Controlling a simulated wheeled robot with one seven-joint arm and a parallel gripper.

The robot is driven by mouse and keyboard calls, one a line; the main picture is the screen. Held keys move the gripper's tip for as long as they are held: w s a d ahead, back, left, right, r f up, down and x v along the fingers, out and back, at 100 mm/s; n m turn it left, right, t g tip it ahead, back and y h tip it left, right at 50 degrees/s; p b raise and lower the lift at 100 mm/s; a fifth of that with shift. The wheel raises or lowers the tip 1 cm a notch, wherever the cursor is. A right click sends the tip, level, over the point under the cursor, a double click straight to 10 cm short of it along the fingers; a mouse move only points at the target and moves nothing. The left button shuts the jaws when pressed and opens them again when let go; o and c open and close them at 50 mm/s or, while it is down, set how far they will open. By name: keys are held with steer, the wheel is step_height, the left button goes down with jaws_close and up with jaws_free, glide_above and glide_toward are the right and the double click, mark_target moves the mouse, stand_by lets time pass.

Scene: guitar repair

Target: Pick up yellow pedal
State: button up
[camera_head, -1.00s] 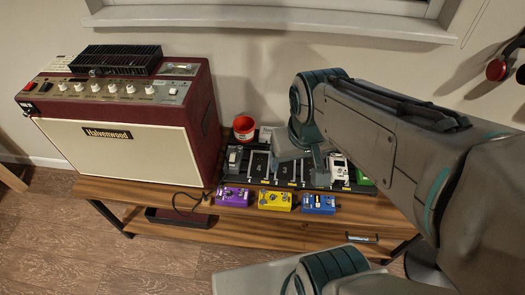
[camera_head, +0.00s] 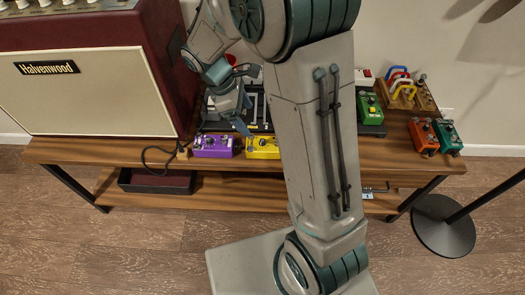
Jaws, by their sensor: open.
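The yellow pedal (camera_head: 262,148) sits near the front edge of the wooden bench (camera_head: 110,150), just right of the purple pedal (camera_head: 213,146). My arm hides its right part. My gripper (camera_head: 226,125) is open and points down, above and behind the gap between the purple and yellow pedals. It appears apart from the yellow pedal and holds nothing that I can see.
A maroon amplifier (camera_head: 85,85) stands close on the left. A green pedal (camera_head: 370,108) sits on the pedalboard at right. Orange (camera_head: 423,136) and teal (camera_head: 447,137) pedals stand farther right. A dark tray (camera_head: 157,181) lies on the lower shelf.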

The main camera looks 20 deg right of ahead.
mark_target(261, 140)
steer(key=b+x, duration=0.2)
steer(key=x, duration=0.6)
steer(key=shift+f, duration=0.3)
steer(key=b+x, duration=0.1)
steer(key=x, duration=0.2)
steer(key=b+x, duration=0.1)
steer(key=x, duration=0.1)
steer(key=shift+s+f+b, duration=0.15)
steer(key=shift+s+b, duration=0.2)
steer(key=shift+s, duration=0.05)
steer(key=c, duration=1.3)
